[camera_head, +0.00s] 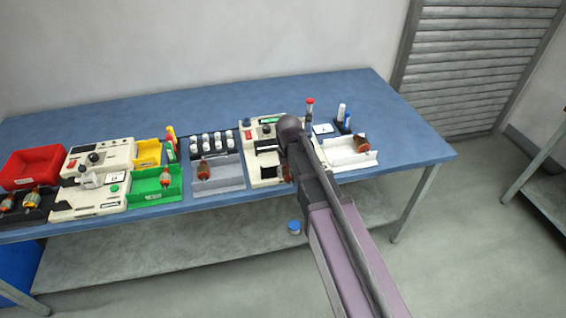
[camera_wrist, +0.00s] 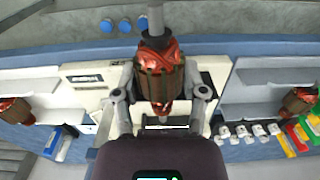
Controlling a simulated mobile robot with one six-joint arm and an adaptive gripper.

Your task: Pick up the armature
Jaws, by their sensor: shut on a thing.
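In the wrist view, my gripper (camera_wrist: 161,99) is shut on an armature (camera_wrist: 158,70) with red-orange windings, a brown ribbed core and a grey shaft. The fingers press on its two sides. The armature is held in front of a cream machine (camera_wrist: 90,79). In the head view, my arm covers most of the gripper, and only a small brown part of the held armature (camera_head: 287,172) shows beside it. Other armatures lie in the grey tray (camera_head: 204,171), the green bin (camera_head: 165,179) and the white tray (camera_head: 361,145).
The blue table (camera_head: 300,90) carries a red bin (camera_head: 33,165), a yellow bin (camera_head: 148,153), a black bin (camera_head: 25,218) and cream machines at left. A rack of white spools (camera_head: 207,146) stands behind the grey tray. The table's back strip is clear.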

